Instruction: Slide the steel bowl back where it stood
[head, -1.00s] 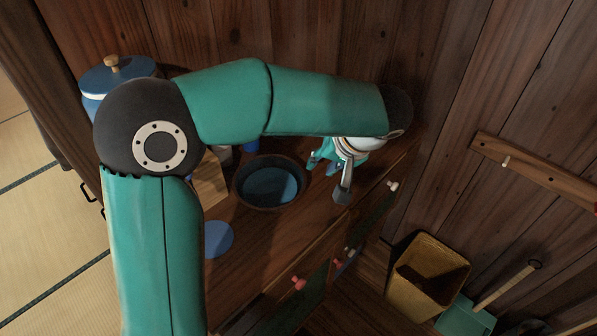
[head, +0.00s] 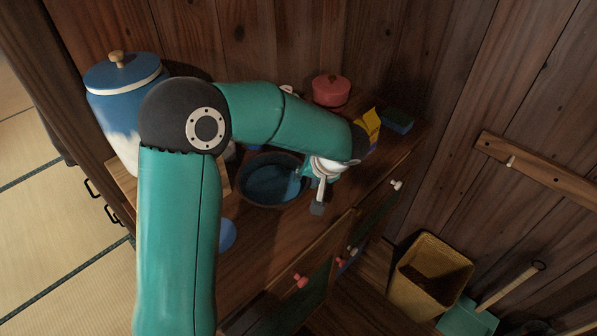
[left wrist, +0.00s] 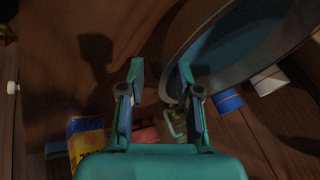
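The steel bowl (head: 253,200) stands on the wooden cabinet top in the head view, dark outside with a bluish inside. In the left wrist view its rim (left wrist: 168,68) curves in from the upper right. My left gripper (head: 307,171) is low at the bowl's right side. In the left wrist view my left gripper (left wrist: 161,72) has its fingers apart, with nothing clasped. The right-hand finger overlaps the bowl's rim; the other is outside the bowl. I cannot tell whether they touch. My right gripper is not in view.
A blue and white jar (head: 120,95) stands left of the bowl, beside a wooden board (head: 124,184). A red pot (head: 331,90), a yellow box (head: 371,128) and a dark sponge-like block (head: 398,120) stand behind the gripper. A blue disc (head: 228,235) lies in front.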

